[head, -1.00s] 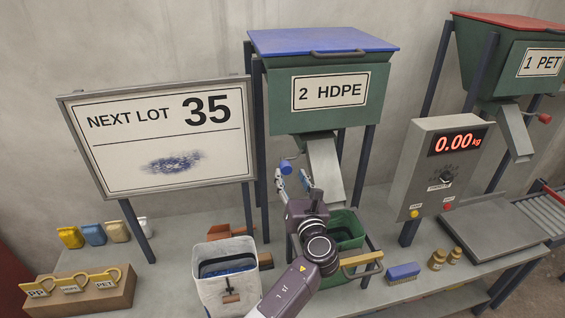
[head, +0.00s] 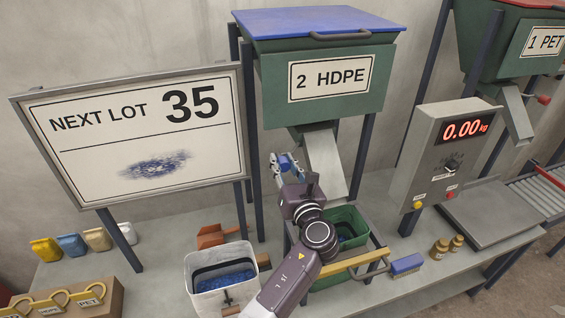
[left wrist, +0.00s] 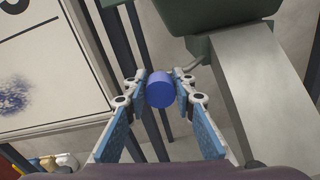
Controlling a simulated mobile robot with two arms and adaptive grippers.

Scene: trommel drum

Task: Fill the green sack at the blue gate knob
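The blue gate knob (head: 286,162) sits at the left of the chute (head: 326,160) under the green 2 HDPE hopper. My left gripper (head: 287,166) is at the knob, with a fingertip on either side of it. In the left wrist view the knob (left wrist: 161,89) lies between the fingertips, and the fingers look open; I cannot tell whether they touch it. The green sack (head: 350,214) stands open below the chute, partly hidden by my left arm; its inside looks dark bluish. My right gripper is not in view.
A pale sack (head: 205,262) with blue material stands left of my arm. A yellow bar (head: 355,263) crosses before the green sack. A blue brush (head: 406,264), small jars (head: 440,248) and a scale reading 0.00 kg (head: 465,130) are to the right. The NEXT LOT 35 board (head: 130,130) stands left.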

